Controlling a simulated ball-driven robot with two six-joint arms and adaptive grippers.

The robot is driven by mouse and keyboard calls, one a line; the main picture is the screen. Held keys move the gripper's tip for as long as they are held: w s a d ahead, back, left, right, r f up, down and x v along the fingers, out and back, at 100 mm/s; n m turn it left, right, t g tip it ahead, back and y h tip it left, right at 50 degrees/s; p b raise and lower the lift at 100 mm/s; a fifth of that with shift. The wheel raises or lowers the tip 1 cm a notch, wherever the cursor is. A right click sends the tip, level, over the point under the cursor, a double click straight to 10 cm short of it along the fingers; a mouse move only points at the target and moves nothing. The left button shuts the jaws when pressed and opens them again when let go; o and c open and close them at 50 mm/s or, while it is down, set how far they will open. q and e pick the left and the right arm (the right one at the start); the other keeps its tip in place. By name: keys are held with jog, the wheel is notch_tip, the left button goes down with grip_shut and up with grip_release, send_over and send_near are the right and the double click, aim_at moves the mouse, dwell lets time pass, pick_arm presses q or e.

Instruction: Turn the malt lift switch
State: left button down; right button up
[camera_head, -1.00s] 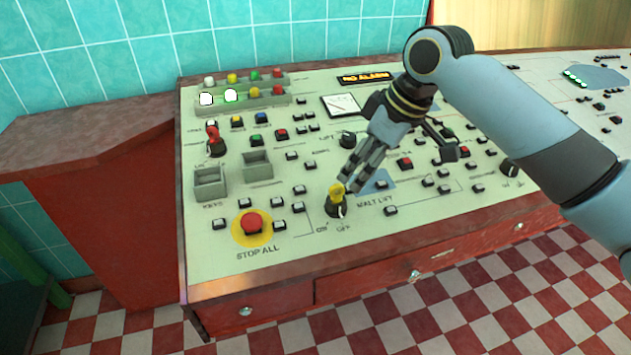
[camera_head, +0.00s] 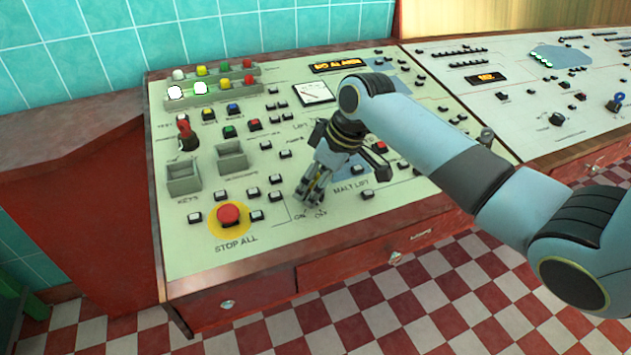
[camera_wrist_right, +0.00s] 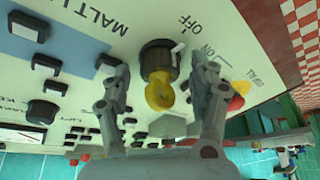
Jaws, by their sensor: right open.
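The malt lift switch is a round black knob (camera_wrist_right: 156,58) with a yellow key (camera_wrist_right: 159,92) in it and a small white mark on its rim. In the right wrist view the mark points toward the OFF lettering, with ON beside it. My right gripper (camera_wrist_right: 160,72) is open, one finger on each side of the switch; I cannot tell whether either touches it. In the head view the right gripper (camera_head: 309,197) is down at the panel left of the MALT LIFT lettering and hides the switch. My left gripper is not in view.
The red STOP ALL button (camera_head: 229,213) on its yellow disc is left of the gripper. Several small black buttons surround the switch area, one (camera_head: 367,194) close to its right. Two grey key boxes (camera_head: 184,178) stand farther left. The panel's front edge is near.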

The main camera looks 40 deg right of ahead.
jog(key=shift+c, duration=0.4)
jog(key=c, duration=1.1)
jog(key=shift+o, duration=0.2)
jog(key=m+p, duration=0.1)
jog(key=p, duration=0.2)
jog(key=shift+s+a+r+m, duration=0.1)
jog(key=shift+r+m, duration=0.05)
jog(key=shift+m, duration=0.25)
jog(key=m+h+p, duration=0.1)
jog(key=m+p, duration=0.1)
jog(key=p, duration=0.2)
jog(key=shift+a+m+t+h, duration=0.1)
jog(key=shift+m+t+h, duration=0.2)
jog(key=shift+m, duration=0.1)
jog(key=shift+m+h+p, duration=0.4)
jog(key=shift+m+p, duration=0.8)
jog(key=shift+m+h+p, duration=0.3)
jog(key=shift+m+p, duration=0.2)
jog(key=shift+m, duration=0.5)
